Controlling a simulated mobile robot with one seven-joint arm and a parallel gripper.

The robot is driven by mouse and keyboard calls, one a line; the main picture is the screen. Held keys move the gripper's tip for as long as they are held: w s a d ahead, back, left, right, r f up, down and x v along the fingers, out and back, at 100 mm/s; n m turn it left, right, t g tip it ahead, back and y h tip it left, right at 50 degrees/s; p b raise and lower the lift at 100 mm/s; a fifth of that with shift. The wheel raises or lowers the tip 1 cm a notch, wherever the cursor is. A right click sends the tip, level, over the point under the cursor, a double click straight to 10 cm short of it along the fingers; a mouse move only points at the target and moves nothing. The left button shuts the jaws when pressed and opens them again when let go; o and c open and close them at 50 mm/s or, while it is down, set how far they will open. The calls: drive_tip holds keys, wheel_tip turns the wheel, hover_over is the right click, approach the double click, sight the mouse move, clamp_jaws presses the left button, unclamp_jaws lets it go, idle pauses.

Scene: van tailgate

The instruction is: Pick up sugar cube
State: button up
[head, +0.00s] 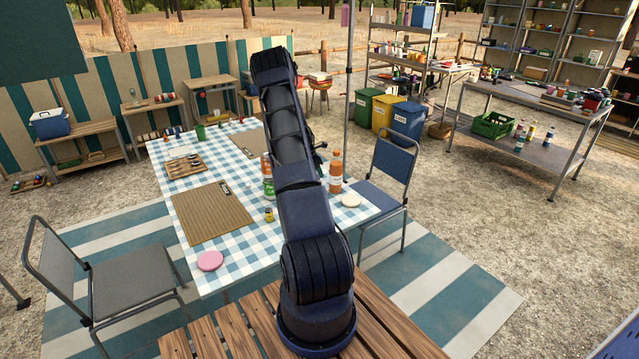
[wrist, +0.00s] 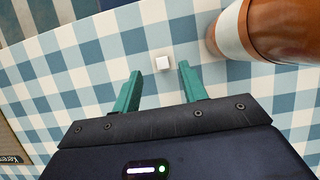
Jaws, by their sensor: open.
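The sugar cube (wrist: 162,63) is a small white cube on the blue-and-white checked tablecloth in the wrist view. My gripper (wrist: 160,68) is open, with its two teal fingers apart and nothing between them. In the picture, the cube lies just beyond and between the two fingertips. I cannot tell how high the fingers are above the cloth. In the head view, my own arm hides the gripper, and I cannot make out the cube there.
An orange bottle (wrist: 265,28) stands close to the right of the cube; an orange bottle also shows in the head view (head: 335,172). The checked table (head: 240,262) also bears a brown board (head: 212,212), a pink disc (head: 210,261) and a white disc (head: 351,201).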

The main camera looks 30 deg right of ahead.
drive_tip(key=shift+x, duration=2.3)
clamp_jaws()
